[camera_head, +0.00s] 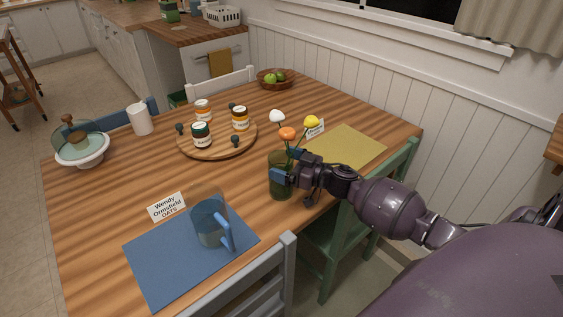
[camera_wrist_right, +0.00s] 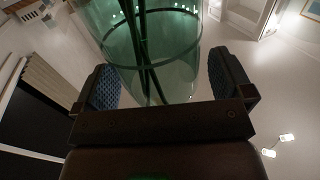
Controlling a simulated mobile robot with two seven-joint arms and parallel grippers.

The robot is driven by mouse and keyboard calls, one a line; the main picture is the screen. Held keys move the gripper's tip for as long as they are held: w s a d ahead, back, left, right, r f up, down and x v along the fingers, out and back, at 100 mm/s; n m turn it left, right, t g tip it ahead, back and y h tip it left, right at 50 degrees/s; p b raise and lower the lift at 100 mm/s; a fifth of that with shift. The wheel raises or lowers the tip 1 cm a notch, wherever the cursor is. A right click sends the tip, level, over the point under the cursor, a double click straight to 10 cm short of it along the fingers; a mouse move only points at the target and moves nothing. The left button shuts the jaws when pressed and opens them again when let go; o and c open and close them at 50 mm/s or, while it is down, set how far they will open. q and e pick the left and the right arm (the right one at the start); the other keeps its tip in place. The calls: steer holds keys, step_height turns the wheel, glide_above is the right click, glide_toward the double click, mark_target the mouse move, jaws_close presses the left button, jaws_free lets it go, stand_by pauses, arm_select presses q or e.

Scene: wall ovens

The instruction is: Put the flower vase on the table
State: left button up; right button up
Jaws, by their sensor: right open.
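The flower vase (camera_head: 280,185) is a green glass vessel with white, orange and yellow flowers. It appears upright on the wooden table (camera_head: 120,195), near the table's right edge. My right gripper (camera_head: 286,165) is open at the vase's upper part, with its blue finger pads at the glass. In the right wrist view the vase (camera_wrist_right: 150,45) shows between and beyond the two spread fingers (camera_wrist_right: 165,85), with visible gaps beside it. Part of the vase is hidden behind the gripper. My left gripper is not in view.
A blue mug (camera_head: 208,222) stands on a blue mat (camera_head: 150,262) nearby. A round wooden board (camera_head: 217,148) holds several jars. A yellow mat (camera_head: 345,145) lies behind the gripper. A green chair (camera_head: 335,245) and a grey chair (camera_head: 245,283) stand along the table's near side.

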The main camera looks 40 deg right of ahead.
steer(key=v, duration=1)
steer(key=shift+s+d+p, duration=0.15)
steer(key=shift+s+p, duration=0.2)
steer(key=shift+p, duration=0.05)
steer(key=s+a+f+m+g+h, duration=0.5)
steer(key=s+a+f+m+h, duration=0.15)
steer(key=s+h, duration=0.45)
steer(key=s+a+n+g+y, duration=0.1)
steer(key=s+a+g, duration=0.35)
steer(key=s, duration=0.35)
steer(key=s+a+g+y, duration=0.1)
steer(key=s+a+g, duration=0.35)
steer(key=s, duration=0.45)
steer(key=w+f+n+t, duration=0.1)
steer(key=w+f+t, duration=0.6)
steer(key=w+t, duration=0.1)
steer(key=shift+w+a+f+t+y, duration=0.35)
steer(key=shift+f+t+y, duration=0.05)
steer(key=shift+t, duration=0.1)
